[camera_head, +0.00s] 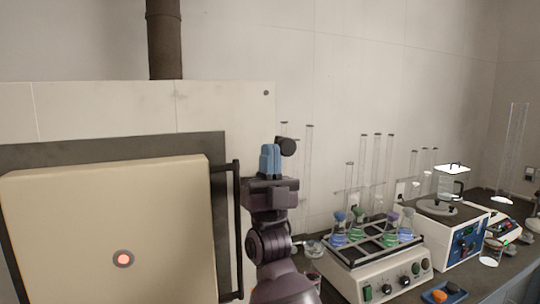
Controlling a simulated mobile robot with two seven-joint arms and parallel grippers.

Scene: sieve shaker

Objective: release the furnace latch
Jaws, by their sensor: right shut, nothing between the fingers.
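The furnace (235,95) stands at the left, with a beige door (110,215) bearing a small red-lit round port (123,259). A dark vertical bar handle (238,225) runs along the door's right edge. A round black knob (287,146), which looks like the latch, shows just right of the blue fingertips. My right gripper (269,158) points up, shut and empty, right of the handle's top. It appears beside the knob; whether they touch I cannot tell. The knob's mount is hidden behind the gripper. My left gripper is not in view.
A shaker (375,278) with several coloured flasks stands right of my arm. A blue-and-white instrument (448,240) with a glass beaker (447,183) and tall glass cylinders stand farther right. A dark flue pipe (164,40) rises above the furnace. Space above my gripper is clear.

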